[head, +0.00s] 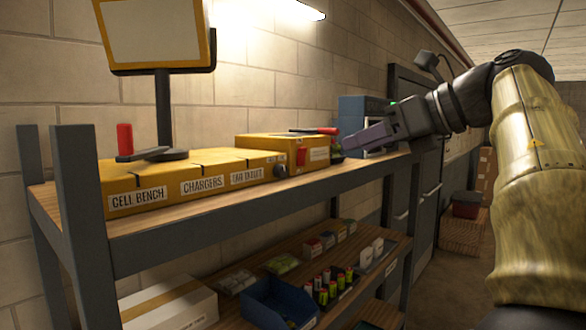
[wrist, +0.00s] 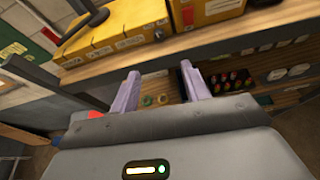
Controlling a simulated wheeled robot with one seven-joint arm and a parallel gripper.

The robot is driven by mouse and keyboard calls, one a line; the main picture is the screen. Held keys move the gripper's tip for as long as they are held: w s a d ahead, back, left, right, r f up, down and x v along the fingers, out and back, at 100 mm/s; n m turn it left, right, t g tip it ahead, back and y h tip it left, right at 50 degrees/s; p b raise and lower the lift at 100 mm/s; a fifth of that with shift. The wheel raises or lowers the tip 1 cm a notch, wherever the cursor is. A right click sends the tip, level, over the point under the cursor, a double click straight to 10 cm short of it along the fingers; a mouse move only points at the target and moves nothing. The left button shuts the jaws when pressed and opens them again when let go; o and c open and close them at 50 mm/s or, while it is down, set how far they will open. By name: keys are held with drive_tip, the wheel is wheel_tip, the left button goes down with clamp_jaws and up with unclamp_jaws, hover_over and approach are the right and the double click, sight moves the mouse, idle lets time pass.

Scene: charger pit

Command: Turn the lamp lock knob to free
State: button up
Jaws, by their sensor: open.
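A small dark round knob (head: 280,171) sits on the front face of the yellow bench unit (head: 215,178), right of its labels. It also shows in the wrist view (wrist: 158,35). No lettering naming it as the lamp lock is readable, and its pointer setting is too small to tell.
A raised yellow box (head: 285,147) with a red switch and a red-handled lever is behind the knob. A yellow-framed panel (head: 155,32) stands on a post. The lower shelf holds a blue bin (head: 275,303) and batteries. Open floor lies right of the shelf.

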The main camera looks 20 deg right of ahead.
sight(285, 171)
drive_tip(key=p+x, duration=0.3)
drive_tip(key=x, duration=1.3)
drive_tip(key=shift+w+a+f, duration=0.15)
drive_tip(key=shift+w, duration=0.1)
drive_tip(key=shift+s+d, duration=0.1)
drive_tip(key=shift+d, duration=0.1)
drive_tip(key=shift+c, duration=0.9)
drive_tip(key=shift+s+a, duration=0.15)
drive_tip(key=c, duration=0.8)
drive_tip(key=shift+m+g+y+p, duration=0.3)
drive_tip(key=shift+m+p, duration=0.2)
drive_tip(key=shift+p, duration=0.2)
drive_tip(key=o, duration=1)
